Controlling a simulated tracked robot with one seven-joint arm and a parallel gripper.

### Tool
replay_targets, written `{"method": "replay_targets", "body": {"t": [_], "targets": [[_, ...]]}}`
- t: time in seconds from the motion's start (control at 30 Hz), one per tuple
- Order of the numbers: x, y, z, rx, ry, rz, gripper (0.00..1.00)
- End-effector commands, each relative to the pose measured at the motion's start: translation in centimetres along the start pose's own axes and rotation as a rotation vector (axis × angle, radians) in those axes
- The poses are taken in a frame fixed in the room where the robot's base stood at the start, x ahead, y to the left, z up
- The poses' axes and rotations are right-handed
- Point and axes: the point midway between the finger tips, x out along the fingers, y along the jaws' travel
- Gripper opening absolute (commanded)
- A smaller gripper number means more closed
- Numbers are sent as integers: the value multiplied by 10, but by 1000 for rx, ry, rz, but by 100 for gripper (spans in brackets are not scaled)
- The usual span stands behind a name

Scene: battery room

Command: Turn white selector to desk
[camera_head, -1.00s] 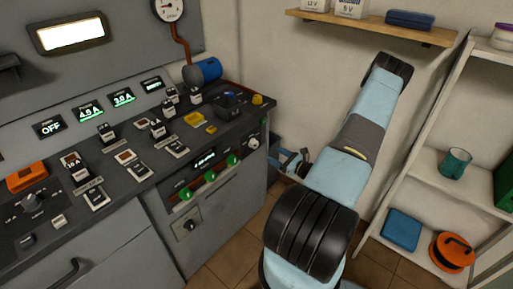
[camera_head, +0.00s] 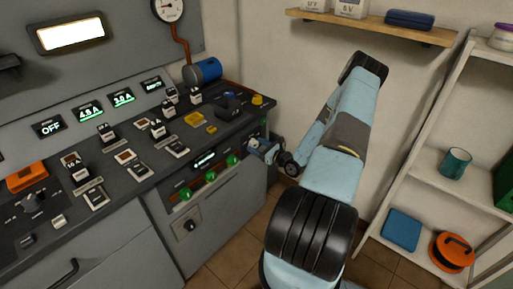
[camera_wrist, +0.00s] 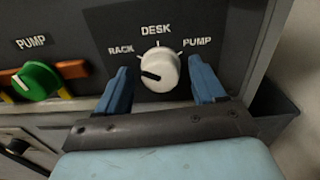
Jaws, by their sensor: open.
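The white selector (camera_wrist: 160,68) is a round knob on a dark panel. The labels RACK, DESK and PUMP stand left, above and right of it. Its dark pointer line points left, towards the RACK side. My gripper (camera_wrist: 159,65) is open in the wrist view, with one blue finger on each side of the knob. Gaps show between the fingers and the knob; I cannot tell how deep they reach. In the head view my gripper (camera_head: 262,149) is at the right end of the console front and hides most of the selector.
A green knob (camera_wrist: 36,81) labelled PUMP sits left of my gripper in the wrist view. The grey console (camera_head: 225,205) carries switches and displays. A shelf unit (camera_head: 440,190) with a teal mug (camera_head: 455,163) stands at the right. Open floor lies between.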

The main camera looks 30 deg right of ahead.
Motion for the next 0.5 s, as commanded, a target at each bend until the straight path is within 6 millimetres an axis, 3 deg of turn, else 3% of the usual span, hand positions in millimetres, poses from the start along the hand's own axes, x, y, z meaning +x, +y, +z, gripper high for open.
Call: {"method": "replay_targets", "body": {"t": [0.1, 0.5], "targets": [[0, 0, 0, 0, 0, 0, 68], [0, 0, 0, 0, 0, 1, 30]]}}
